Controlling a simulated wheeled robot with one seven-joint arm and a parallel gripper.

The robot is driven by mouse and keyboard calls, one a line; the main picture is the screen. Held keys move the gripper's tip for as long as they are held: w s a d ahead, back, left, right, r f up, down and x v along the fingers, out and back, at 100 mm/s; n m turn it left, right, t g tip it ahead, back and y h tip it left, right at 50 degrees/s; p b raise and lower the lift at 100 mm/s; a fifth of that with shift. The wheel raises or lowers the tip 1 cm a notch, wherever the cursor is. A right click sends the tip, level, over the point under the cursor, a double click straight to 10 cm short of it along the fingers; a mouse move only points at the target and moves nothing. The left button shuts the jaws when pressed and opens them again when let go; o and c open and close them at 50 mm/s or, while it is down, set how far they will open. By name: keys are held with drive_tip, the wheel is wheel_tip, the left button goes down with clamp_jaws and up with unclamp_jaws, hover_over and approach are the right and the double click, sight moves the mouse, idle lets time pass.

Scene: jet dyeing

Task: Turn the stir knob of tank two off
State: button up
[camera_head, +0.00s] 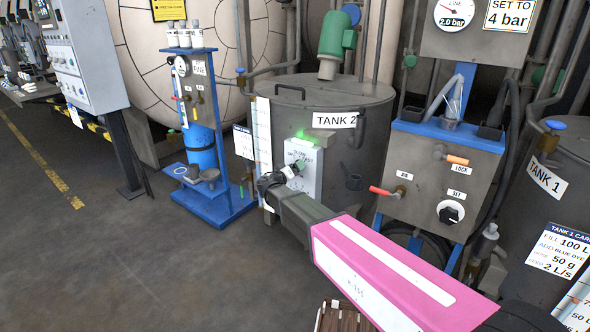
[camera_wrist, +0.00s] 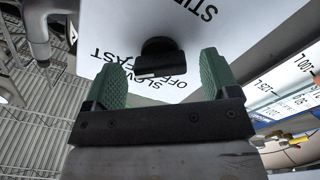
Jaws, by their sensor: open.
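Tank two (camera_head: 370,100) is a grey drum with a "TANK 2" label, and a light grey stir panel (camera_head: 312,185) is on its front. A green light (camera_head: 308,135) glows at the panel's top. In the wrist view the black stir knob (camera_wrist: 158,66) stands out from the panel, whose "STIR", "SLOW", "OFF" and "FAST" print appears upside down. I cannot tell surely which word the knob points to. My gripper (camera_wrist: 160,62) is open, with one green finger on each side of the knob and visible gaps between. In the head view my gripper (camera_head: 290,171) is in front of the panel.
A blue-framed control stand (camera_head: 440,180) with a red handle and a black-and-white dial is to the right of tank two. A blue stand (camera_head: 225,208) with a blue container is to the left. Tank one (camera_head: 570,150) is at the far right. The floor at left is clear.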

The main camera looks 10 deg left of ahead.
drive_tip(key=shift+w+d, duration=0.15)
drive_tip(key=shift+w, duration=0.2)
drive_tip(key=shift+c, duration=0.3)
drive_tip(key=c, duration=0.9)
drive_tip(key=shift+o, duration=0.2)
drive_tip(key=shift+r+n, duration=0.2)
drive_tip(key=shift+n, duration=9.8)
